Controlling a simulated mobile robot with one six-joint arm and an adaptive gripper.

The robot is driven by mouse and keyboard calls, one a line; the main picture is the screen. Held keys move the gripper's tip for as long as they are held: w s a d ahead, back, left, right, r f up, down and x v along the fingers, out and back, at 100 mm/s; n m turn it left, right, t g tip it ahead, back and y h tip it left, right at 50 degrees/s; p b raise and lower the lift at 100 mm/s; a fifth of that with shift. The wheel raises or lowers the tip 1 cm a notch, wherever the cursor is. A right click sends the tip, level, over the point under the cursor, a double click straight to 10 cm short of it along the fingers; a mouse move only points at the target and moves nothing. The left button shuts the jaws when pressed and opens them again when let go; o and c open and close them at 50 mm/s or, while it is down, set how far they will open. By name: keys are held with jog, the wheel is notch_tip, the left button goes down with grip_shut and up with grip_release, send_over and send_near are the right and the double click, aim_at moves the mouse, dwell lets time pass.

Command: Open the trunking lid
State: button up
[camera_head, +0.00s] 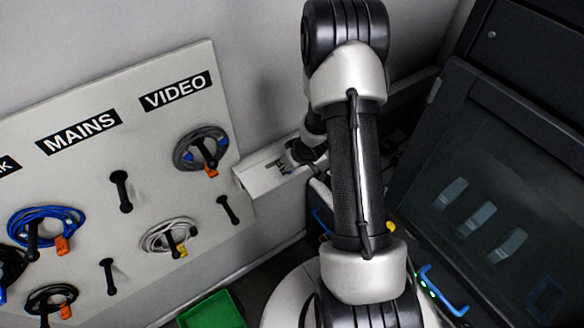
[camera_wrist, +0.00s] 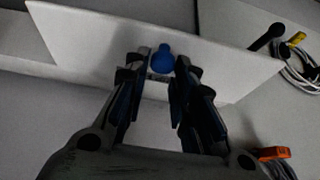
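The trunking (camera_head: 262,174) is a pale box on the wall in the head view, right of the cable board and partly hidden by my arm. In the wrist view a wide white panel, which looks like its lid (camera_wrist: 90,40), crosses the top of the picture. A round blue knob (camera_wrist: 162,58) stands on it, with a small dark label just below. My gripper (camera_wrist: 163,62) points at the panel, its two dark fingers apart on either side of the knob. I cannot tell whether they touch it, or whether the lid is raised.
A board (camera_head: 75,125) marked MAINS and VIDEO stands left, with coiled cables on black pegs. A grey cable (camera_wrist: 290,65) with a yellow tag and an orange tag (camera_wrist: 272,153) are at the wrist view's right. A dark cabinet (camera_head: 500,180) stands right; a green bin (camera_head: 212,312) is below.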

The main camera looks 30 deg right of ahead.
jog(key=shift+o, duration=1.3)
jog(key=shift+w+a+f, duration=0.15)
jog(key=shift+w, duration=0.7)
jog(key=shift+o, duration=0.6)
jog(key=shift+s, duration=0.5)
jog(key=shift+r, duration=0.35)
jog(key=v, duration=1.1)
jog(key=shift+s+r, duration=0.2)
jog(key=shift+s, duration=0.05)
